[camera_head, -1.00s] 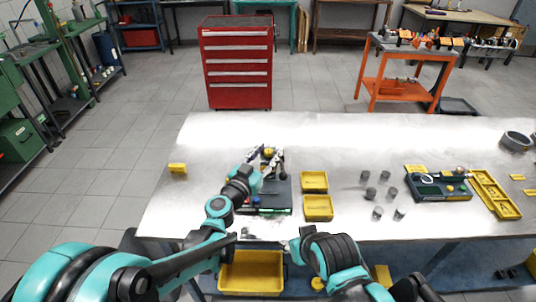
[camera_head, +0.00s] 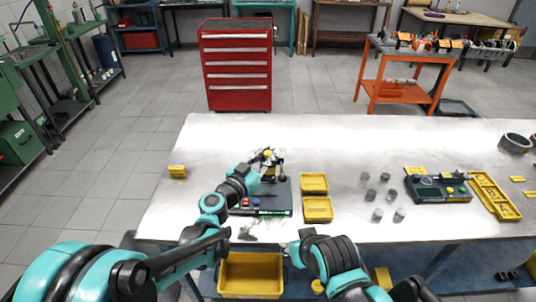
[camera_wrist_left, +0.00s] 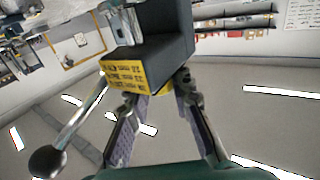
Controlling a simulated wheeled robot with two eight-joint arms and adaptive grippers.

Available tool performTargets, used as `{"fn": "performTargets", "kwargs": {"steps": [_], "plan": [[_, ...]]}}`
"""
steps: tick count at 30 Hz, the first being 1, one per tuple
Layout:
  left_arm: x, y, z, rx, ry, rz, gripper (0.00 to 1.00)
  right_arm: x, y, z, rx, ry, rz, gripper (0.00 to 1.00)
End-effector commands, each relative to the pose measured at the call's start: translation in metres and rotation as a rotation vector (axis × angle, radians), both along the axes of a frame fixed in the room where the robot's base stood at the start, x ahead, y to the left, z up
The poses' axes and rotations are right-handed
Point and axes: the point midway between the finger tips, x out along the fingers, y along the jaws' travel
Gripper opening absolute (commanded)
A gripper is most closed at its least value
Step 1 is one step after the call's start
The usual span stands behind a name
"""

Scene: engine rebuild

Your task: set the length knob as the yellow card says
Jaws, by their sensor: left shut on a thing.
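My left gripper (camera_head: 268,168) is at the upright device on a dark base (camera_head: 278,208) at the near left of the bench. A yellow part (camera_head: 267,155) shows at the device's top. In the left wrist view, a yellow card with dark lettering (camera_wrist_left: 138,75) is on the face of a dark block (camera_wrist_left: 170,38); the lettering is too small to read surely. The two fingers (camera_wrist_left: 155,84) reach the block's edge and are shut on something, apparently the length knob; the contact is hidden. A ball-ended lever (camera_wrist_left: 48,160) stands at the left.
Two yellow trays (camera_head: 317,208) stand right of the base, with several grey cylinders (camera_head: 385,177) beyond. A small yellow block (camera_head: 177,171) is at the left. A green fixture (camera_head: 437,190) and a long yellow tray (camera_head: 495,195) are at the right. The bench's far strip is clear.

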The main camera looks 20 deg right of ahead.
Motion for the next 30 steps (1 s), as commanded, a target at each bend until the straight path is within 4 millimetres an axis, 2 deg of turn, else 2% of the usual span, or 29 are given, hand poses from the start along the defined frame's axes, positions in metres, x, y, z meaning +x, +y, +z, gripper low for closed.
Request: {"fn": "performTargets", "kwargs": {"steps": [21,30], "plan": [[0.0022,0.0009,0.0,0.0,0.0,-0.588,0.0,0.0,0.0,0.0026,0.0,0.0,0.0,0.4],[0.0014,0.0007,0.0,0.001,0.001,-0.745,0.0,0.0,0.0,0.0055,0.0,0.0,0.0,0.4]]}}
